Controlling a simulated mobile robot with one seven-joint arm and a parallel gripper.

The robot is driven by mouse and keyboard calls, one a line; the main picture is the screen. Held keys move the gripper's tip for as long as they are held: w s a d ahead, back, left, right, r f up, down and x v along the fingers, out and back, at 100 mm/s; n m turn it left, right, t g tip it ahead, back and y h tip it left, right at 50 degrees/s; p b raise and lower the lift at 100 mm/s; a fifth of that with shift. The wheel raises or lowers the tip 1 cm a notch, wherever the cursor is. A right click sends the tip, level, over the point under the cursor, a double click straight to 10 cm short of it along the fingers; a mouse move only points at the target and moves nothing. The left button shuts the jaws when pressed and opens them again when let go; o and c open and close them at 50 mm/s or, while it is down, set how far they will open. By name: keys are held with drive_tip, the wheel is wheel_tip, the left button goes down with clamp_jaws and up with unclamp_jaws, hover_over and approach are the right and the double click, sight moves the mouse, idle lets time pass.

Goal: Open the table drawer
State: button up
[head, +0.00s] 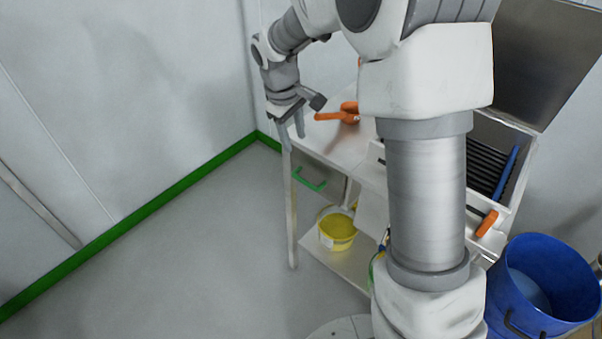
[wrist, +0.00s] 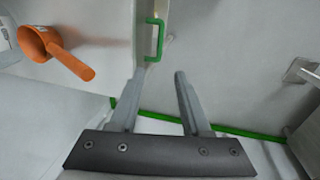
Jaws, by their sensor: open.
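The white table (head: 336,146) stands left of centre in the head view. A green drawer handle (head: 309,181) sits on its front side, below the top; the drawer looks shut, though my arm hides part of the table. The handle also shows in the wrist view (wrist: 160,40), beside the table edge and beyond my fingertips. My gripper (head: 292,142) points down near the table's left corner. In the wrist view my gripper (wrist: 158,75) is open and empty, its fingers apart and not touching the handle.
An orange scoop (head: 336,116) lies on the tabletop, also in the wrist view (wrist: 62,52). A yellow bucket (head: 337,230) stands on the lower shelf. A blue bin (head: 555,275) is at the right. The floor before the table is clear. Walls close in behind and left.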

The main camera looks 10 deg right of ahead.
sight(303, 180)
drive_tip(key=f+b, duration=0.1)
drive_tip(key=f, duration=0.4)
drive_tip(key=w+d+f+b, duration=0.1)
drive_tip(key=f, duration=0.4)
drive_tip(key=w+d+f+b, duration=0.1)
drive_tip(key=f, duration=0.5)
drive_tip(key=shift+d+b, duration=0.25)
drive_tip(key=shift+b, duration=0.15)
drive_tip(key=shift+c, duration=0.3)
clamp_jaws()
